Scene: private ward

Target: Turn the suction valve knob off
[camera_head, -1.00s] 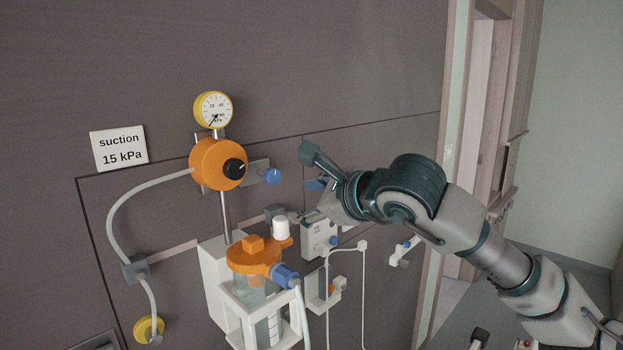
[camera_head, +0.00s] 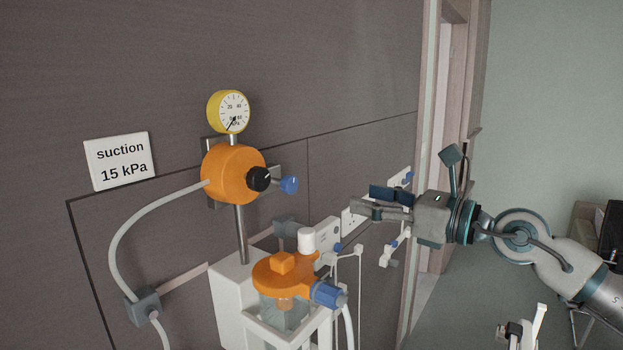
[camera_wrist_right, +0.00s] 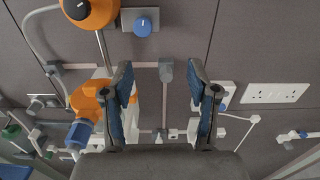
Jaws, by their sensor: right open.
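The suction regulator (camera_head: 232,172) is an orange round body on the wall with a black knob (camera_head: 259,179) at its front; the knob has a small white mark. A yellow-rimmed gauge (camera_head: 234,110) sits above it. A blue knob (camera_head: 289,184) shows just right of the black one; in the wrist view it is on its own grey plate. In the right wrist view the black knob (camera_wrist_right: 77,9) is at the top left, beyond the fingertips. My right gripper (camera_head: 364,201) is open and empty, to the right of the regulator and apart from it. My left gripper is not in view.
A suction jar with an orange lid (camera_head: 284,273) and blue fitting stands below the regulator, with a hose and white bracket. A grey hose (camera_head: 121,226) loops at left. A sign (camera_head: 120,161) reads "suction 15 kPa". White sockets (camera_wrist_right: 275,94) line the wall at right.

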